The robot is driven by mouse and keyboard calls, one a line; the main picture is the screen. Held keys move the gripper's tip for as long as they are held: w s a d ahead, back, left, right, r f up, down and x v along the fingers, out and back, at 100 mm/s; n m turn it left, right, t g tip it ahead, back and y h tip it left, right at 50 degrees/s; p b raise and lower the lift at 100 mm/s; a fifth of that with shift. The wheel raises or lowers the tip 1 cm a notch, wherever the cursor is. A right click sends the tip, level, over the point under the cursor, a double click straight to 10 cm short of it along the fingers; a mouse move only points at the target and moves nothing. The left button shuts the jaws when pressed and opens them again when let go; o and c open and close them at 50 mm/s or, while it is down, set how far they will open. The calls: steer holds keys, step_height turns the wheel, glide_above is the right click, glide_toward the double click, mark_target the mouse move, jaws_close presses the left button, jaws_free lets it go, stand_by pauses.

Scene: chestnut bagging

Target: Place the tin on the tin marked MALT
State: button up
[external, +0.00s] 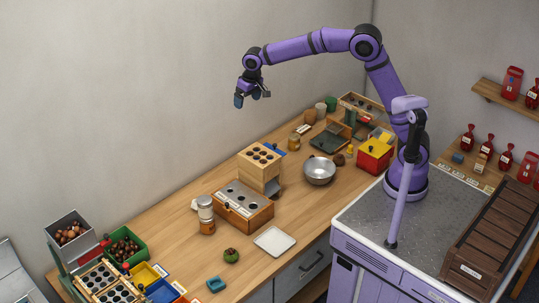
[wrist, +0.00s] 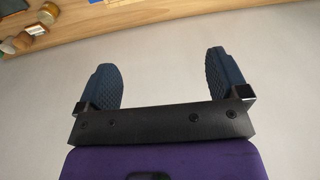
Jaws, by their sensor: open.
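A small stack of tins stands on the table left of the wooden box; the upper tin (external: 205,203) is pale with a greyish lid. The lower tin (external: 207,227) is orange-brown and sits directly under it. Another small tin or jar (external: 294,142) with a tan lid stands farther back. No MALT marking is readable on any of them. My gripper (external: 251,97) is raised high above the table near the wall, well away from the tins. In the wrist view its fingers (wrist: 160,65) are spread wide with nothing between them.
A wooden box with a holed block (external: 260,168) stands mid-table. A steel bowl (external: 319,171), red box (external: 374,157) and white tray (external: 274,241) lie to its right and front. Chestnut bins (external: 125,246) fill the left end. Small round items (wrist: 48,13) show in the wrist view.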

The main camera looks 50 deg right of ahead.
steer(key=s+d+r+t, duration=0.1)
steer(key=s+d+r, duration=0.4)
steer(key=s+d, duration=0.4)
steer(key=s+d+r+t, duration=0.1)
steer(key=s+d+r, duration=0.55)
steer(key=d, duration=0.55)
steer(key=s+d+f, duration=0.2)
steer(key=s+d, duration=0.1)
steer(key=s, duration=0.4)
steer(key=s+d+f+t, duration=0.1)
steer(key=s+d, duration=0.3)
steer(key=s, duration=0.3)
steer(key=s+d+f+h, duration=0.1)
steer(key=s+d+f, duration=0.1)
steer(key=s, duration=0.6)
steer(key=shift+d+f+t, duration=0.3)
steer(key=shift+d, duration=0.45)
